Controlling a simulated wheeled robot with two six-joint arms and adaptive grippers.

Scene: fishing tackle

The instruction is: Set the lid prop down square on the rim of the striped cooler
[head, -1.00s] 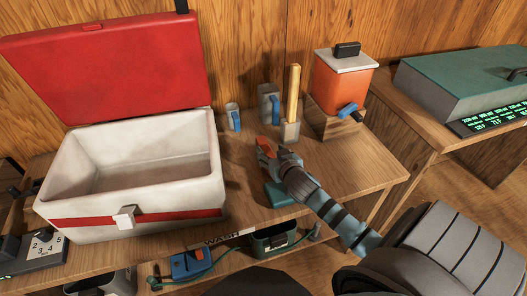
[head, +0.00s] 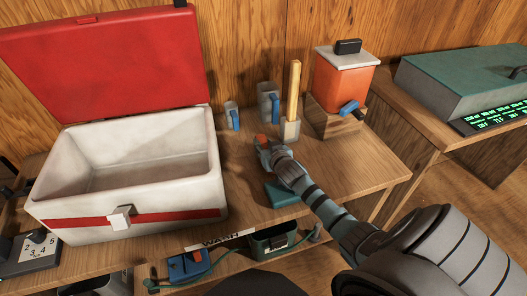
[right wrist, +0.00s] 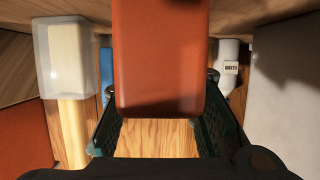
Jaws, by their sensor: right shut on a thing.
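The striped cooler (head: 124,228) stands at the left of the bench in the head view, white with a red band and a white front latch. Its red lid (head: 105,65) stands open at the back, and its inside looks empty. My right gripper (head: 263,144) is to the right of the cooler, over the bench and apart from the rim. It is shut on an orange block (right wrist: 161,60), which I take for the lid prop. In the right wrist view the block sits between the two fingers; in the head view only a small part shows. My left gripper is not in view.
An orange box (head: 341,85) with a white lid stands on a wooden block further right. A teal item (head: 283,193) lies near the front edge.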

